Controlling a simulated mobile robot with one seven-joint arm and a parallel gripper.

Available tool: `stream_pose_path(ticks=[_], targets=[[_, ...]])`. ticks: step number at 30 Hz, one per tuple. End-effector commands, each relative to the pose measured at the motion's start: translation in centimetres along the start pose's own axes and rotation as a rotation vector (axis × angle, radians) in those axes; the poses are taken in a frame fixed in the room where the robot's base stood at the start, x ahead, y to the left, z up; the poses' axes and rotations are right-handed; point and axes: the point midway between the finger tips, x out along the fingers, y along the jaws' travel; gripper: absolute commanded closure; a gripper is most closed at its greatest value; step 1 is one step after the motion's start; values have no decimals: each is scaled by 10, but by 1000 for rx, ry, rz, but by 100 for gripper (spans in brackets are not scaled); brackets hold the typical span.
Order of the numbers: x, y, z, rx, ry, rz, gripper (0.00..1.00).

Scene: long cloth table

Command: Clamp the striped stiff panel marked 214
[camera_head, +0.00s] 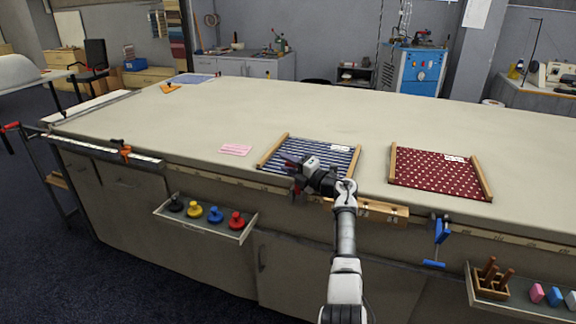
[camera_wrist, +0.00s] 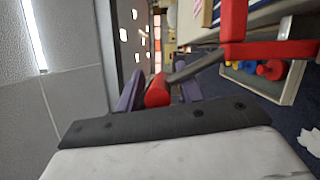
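A blue-and-white striped panel (camera_head: 325,156) with wooden side strips lies near the table's front edge; its white label is too small to read. My gripper (camera_head: 293,168) is over the panel's front left part, at the table edge, and covers some of it. In the wrist view, my gripper's purple fingers (camera_wrist: 160,92) stand either side of the red handle of a clamp (camera_wrist: 235,40). A grey rod runs from this handle to the clamp's red frame. The clamp appears held; whether it touches the panel or table, I cannot tell.
A red dotted panel (camera_head: 440,171) lies to the right. A pink card (camera_head: 235,150) lies left. An orange clamp (camera_head: 126,154) and a blue clamp (camera_head: 438,240) are at the front edge. A tray of coloured knobs (camera_head: 243,238) juts out below.

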Motion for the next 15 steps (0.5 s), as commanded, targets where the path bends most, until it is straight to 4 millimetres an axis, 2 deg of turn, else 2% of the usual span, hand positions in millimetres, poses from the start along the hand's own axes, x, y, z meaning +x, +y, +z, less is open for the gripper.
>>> stream_pose_path(ticks=[1, 5, 8, 11, 15], targets=[[-10, 9, 19, -14, -53, 8, 62], [-14, 8, 20, -14, -53, 7, 62], [-25, 7, 19, -15, -52, 6, 62], [-41, 6, 16, -14, -47, 6, 62], [-75, 5, 12, -15, -39, 6, 62]])
